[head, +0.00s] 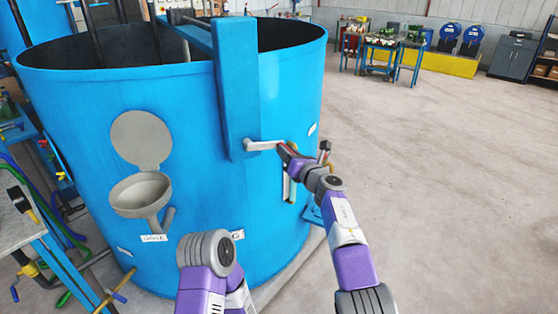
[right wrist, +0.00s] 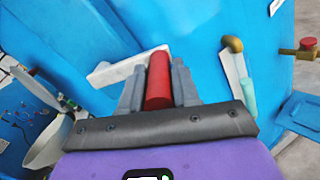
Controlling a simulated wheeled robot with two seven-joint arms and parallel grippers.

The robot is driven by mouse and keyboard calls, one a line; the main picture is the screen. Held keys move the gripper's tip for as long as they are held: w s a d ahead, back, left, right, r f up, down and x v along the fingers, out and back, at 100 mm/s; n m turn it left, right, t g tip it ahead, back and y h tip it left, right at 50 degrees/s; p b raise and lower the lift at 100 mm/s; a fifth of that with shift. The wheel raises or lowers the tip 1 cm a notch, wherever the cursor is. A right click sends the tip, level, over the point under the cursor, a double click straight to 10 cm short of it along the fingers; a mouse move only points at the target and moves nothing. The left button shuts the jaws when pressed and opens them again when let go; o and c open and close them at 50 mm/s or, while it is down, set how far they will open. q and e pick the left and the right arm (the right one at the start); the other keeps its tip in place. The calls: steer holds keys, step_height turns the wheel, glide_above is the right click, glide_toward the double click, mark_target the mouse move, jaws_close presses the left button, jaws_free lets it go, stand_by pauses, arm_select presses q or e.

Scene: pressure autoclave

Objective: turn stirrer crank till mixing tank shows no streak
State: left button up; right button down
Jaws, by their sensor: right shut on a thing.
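The mixing tank (head: 90,120) is a large blue open-topped vessel filling the left of the head view. A blue upright housing (head: 238,100) on its wall carries the pale grey stirrer crank (head: 262,145), whose arm points right. My right gripper (head: 287,152) is shut on the crank's red handle (right wrist: 158,82), which shows between the fingers in the right wrist view. The tank's inside is dark in the head view, and I cannot tell whether a streak shows. My left arm comes in at the bottom, but its gripper is not in view.
A grey round hopper (head: 140,195) with a raised lid sits on the tank wall, left of the crank. A brass-topped upright tube (right wrist: 235,65) stands right of the handle in the wrist view. A cluttered bench (head: 25,240) is at left. Open floor (head: 450,190) lies right.

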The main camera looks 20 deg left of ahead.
steer(key=shift+d+r+n+p, duration=0.1)
steer(key=shift+r+n+p, duration=0.2)
steer(key=shift+r+n, duration=0.8)
steer(key=c, duration=0.8)
jaws_free()
steer(key=shift+w, duration=0.1)
steer(key=shift+c, duration=0.2)
steer(key=shift+f, duration=0.1)
steer(key=shift+s+d+f+b, duration=0.1)
steer(key=shift+s+d+b, duration=0.2)
steer(key=shift+b, duration=0.3)
steer(key=shift+b+v, duration=2.05)
steer(key=shift+v, duration=1.3)
